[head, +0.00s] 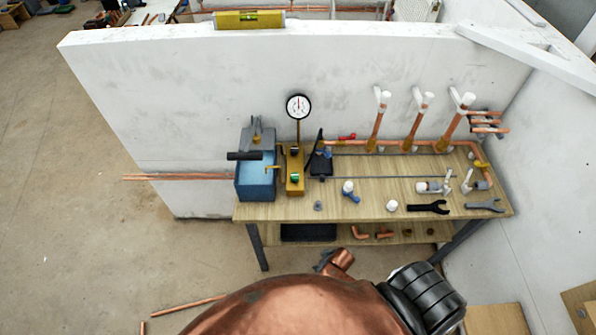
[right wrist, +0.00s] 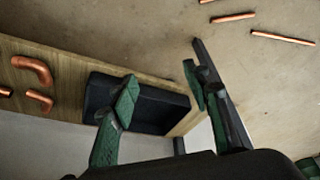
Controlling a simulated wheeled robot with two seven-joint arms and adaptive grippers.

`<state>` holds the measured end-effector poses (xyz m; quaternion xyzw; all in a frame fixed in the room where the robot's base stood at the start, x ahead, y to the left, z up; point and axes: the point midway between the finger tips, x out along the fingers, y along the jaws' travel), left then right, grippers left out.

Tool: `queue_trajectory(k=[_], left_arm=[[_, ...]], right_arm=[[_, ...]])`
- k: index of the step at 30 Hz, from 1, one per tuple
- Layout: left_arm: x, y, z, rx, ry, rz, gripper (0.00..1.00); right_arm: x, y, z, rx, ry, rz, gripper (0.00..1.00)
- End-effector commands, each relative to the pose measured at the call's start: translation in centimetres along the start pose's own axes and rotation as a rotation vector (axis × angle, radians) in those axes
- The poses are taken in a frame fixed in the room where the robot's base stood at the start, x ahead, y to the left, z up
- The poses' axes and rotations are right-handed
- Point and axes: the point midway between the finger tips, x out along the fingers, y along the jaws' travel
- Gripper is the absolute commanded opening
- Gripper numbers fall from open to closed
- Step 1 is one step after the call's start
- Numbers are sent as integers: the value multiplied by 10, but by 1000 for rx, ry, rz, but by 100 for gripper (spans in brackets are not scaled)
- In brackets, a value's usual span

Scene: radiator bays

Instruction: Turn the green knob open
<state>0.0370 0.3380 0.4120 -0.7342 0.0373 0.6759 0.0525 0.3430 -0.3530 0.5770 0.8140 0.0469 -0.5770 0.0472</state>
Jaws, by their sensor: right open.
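The green knob (head: 295,177) is small and sits on the front of a yellow block (head: 293,186) on the workbench, below a round white gauge (head: 299,107) on a copper stem. My right gripper (right wrist: 160,82) shows in the right wrist view with its two green fingers apart and nothing between them. It points down past the bench edge, apart from the knob, which is not in that view. My left gripper is not in view.
A blue box (head: 255,182) stands left of the yellow block, and a black-handled tool (head: 320,162) stands close on its right. Copper pipes with white tops (head: 378,120) rise at the back right. A black tray (right wrist: 150,104) lies below. Open floor (head: 120,225) lies left.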

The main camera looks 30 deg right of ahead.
Motion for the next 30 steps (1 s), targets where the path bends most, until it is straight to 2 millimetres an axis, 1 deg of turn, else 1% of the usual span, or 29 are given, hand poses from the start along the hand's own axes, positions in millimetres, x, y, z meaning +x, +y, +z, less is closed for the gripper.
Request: queue_trajectory(k=[1, 2, 3, 6, 9, 11, 12, 17, 18, 21, 22, 26, 28, 30], left_arm=[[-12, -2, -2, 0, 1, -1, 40], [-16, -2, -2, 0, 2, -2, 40], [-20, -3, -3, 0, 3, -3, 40], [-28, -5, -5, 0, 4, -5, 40], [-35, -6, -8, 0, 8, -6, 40], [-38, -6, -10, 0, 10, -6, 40], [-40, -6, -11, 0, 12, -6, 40], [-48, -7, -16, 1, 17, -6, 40], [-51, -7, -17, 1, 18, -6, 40], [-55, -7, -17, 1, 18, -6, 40], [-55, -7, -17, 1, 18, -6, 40], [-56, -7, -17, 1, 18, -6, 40], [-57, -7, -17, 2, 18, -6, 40], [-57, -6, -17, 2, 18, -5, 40]], right_arm=[[-36, -5, -46, -17, 40, -16, 44], [-53, -9, -67, -25, 55, -25, 44], [-76, -16, -90, -35, 71, -40, 44], [-124, -34, -132, -63, 101, -72, 44], [-164, -49, -159, -92, 122, -97, 44], [-185, -58, -171, -108, 132, -112, 44], [-199, -63, -178, -120, 138, -119, 44], [-252, -86, -204, -176, 161, -157, 44], [-266, -92, -212, -195, 167, -168, 44], [-289, -107, -228, -247, 172, -195, 44], [-292, -110, -230, -259, 170, -203, 44], [-298, -116, -244, -300, 159, -222, 44], [-297, -115, -251, -316, 150, -228, 44], [-294, -111, -259, -326, 137, -227, 44]])
